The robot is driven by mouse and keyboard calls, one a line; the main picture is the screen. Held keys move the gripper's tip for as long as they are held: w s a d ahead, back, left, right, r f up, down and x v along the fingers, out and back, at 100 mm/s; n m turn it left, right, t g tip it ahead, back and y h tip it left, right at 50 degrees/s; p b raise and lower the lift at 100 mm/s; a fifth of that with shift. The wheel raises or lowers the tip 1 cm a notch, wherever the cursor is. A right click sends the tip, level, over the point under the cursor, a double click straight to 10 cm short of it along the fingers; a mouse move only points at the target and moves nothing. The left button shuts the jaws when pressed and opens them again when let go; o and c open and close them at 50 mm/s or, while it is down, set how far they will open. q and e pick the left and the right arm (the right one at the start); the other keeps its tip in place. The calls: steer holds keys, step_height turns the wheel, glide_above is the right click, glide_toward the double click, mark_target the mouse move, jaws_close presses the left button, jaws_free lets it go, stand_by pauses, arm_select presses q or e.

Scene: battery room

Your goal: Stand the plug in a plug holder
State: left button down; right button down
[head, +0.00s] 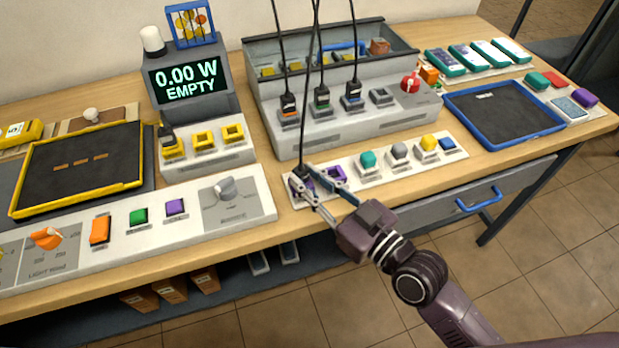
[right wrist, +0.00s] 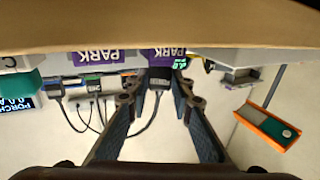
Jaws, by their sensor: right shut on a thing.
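My right gripper (head: 303,181) is shut on a black plug (head: 301,172) whose cable runs straight up. The plug is upright at the left one of two purple plug holders on a white strip; the right purple holder (head: 336,174) is empty. In the right wrist view the dark plug (right wrist: 160,77) sits between the fingers, against a purple PARK label (right wrist: 166,54); a second PARK label (right wrist: 98,57) is beside it. The fingers hide most of the left holder, so I cannot tell how deep the plug sits. My left gripper is not in view.
A grey socket box (head: 340,128) behind holds three cabled plugs and one free socket. Beside the holders are several coloured knobs (head: 398,152). A meter (head: 187,75) reads 0.00 W EMPTY. A blue-rimmed tray (head: 548,141) is at right, a yellow-rimmed tray (head: 76,203) at left.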

mark_target(305, 178)
steer(key=c, duration=2)
jaws_free()
steer(key=shift+v, duration=5.55)
